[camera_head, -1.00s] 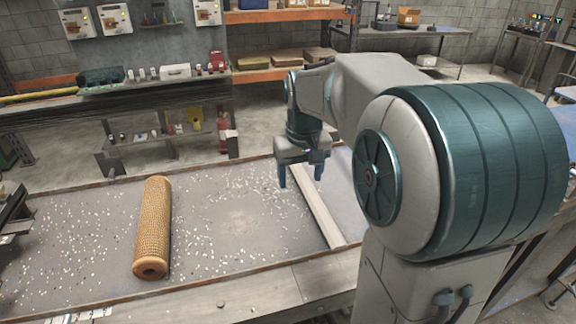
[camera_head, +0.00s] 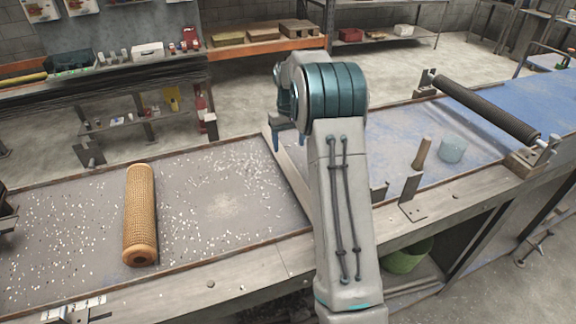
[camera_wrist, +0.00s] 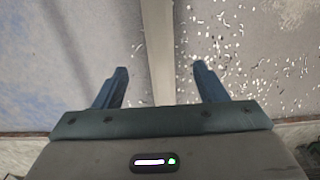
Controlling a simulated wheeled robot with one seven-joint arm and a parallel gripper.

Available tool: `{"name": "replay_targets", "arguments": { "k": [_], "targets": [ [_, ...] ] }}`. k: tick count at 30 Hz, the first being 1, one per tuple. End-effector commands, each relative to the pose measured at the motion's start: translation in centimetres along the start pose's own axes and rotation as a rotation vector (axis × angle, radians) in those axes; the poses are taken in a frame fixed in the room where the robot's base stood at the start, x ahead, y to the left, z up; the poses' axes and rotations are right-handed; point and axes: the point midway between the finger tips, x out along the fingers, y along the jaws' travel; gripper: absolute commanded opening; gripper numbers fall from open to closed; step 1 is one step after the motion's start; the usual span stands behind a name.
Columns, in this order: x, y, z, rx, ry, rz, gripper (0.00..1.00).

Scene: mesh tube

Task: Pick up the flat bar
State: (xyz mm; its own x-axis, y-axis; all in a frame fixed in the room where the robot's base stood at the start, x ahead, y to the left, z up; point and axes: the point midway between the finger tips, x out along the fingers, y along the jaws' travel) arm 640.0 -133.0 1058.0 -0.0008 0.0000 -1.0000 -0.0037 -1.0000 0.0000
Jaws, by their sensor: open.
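The flat bar (camera_head: 291,175) is a long, pale strip lying across the bench, and my arm partly hides it in the head view. It also shows in the wrist view (camera_wrist: 160,35), running away from me between the fingers. My gripper (camera_wrist: 160,68) is open, with one finger on each side of the bar's line and nothing held. In the head view my gripper (camera_head: 279,142) is near the bar's far end, mostly hidden by my arm. I cannot tell its exact height above the bar.
A tan mesh tube (camera_head: 140,215) lies on the bench to the left, among scattered pale chips. To the right are a dark roller (camera_head: 487,106), a wooden-handled tool (camera_head: 421,153) and a translucent cup (camera_head: 452,149). The bench has a raised rim.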

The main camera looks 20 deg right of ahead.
Motion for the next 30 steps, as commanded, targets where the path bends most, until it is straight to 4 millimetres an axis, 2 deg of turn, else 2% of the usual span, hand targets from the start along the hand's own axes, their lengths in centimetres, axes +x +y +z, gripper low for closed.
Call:
{"name": "replay_targets", "arguments": {
  "k": [3,11,21,29,30],
  "targets": [
    [1.9,0.0,0.1,0.000,-0.003,-0.001,0.65],
    [3.8,0.0,-0.1,0.000,-0.002,0.000,0.65],
    [8.1,0.0,-0.7,0.000,-0.001,0.000,0.65],
    [8.6,0.0,-0.7,0.000,0.001,0.000,0.65],
    [8.6,0.0,-0.7,0.000,0.001,0.000,0.63]
  ]
}}
